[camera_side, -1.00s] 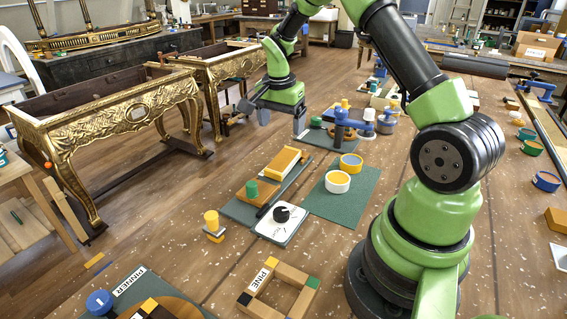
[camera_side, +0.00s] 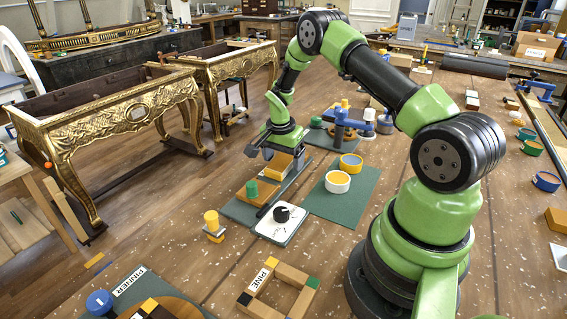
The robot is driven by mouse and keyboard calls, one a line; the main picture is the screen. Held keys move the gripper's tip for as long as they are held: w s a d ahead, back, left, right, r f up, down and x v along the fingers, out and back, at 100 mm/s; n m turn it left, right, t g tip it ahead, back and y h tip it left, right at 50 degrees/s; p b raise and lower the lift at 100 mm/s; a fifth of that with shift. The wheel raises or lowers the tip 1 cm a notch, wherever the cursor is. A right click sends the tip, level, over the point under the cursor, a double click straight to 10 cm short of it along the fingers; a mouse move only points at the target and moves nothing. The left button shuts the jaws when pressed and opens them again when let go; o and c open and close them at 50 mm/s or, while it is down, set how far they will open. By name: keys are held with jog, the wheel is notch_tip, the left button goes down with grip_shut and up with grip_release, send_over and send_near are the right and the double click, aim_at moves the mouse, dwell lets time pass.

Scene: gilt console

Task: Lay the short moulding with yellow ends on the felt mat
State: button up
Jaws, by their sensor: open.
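My gripper (camera_side: 275,150) is low over a yellow-brown wooden block (camera_side: 279,167), with its fingers apart on either side of the block's far end. No grip on it shows. The arm partly covers that block. I cannot make out which piece is the short moulding with yellow ends; a dark piece with a yellow end (camera_side: 150,305) shows at the bottom edge, cut off. The wooden block lies on a grey-green mat (camera_side: 238,213). A second, green mat (camera_side: 345,209) lies to its right with a white tin (camera_side: 337,183) and a yellow tin (camera_side: 351,161). I cannot tell which is felt.
A brown block with a green knob (camera_side: 252,188) and a white card with a black knob (camera_side: 281,219) are close by. A blue clamp-like tool (camera_side: 342,124) stands behind. A wooden frame marked PINE (camera_side: 275,284) lies in front. The green mat's near part is bare.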

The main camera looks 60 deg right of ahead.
jog(key=shift+c, duration=0.2)
jog(key=c, duration=1)
jog(key=shift+r, duration=0.1)
jog(key=shift+c, duration=0.3)
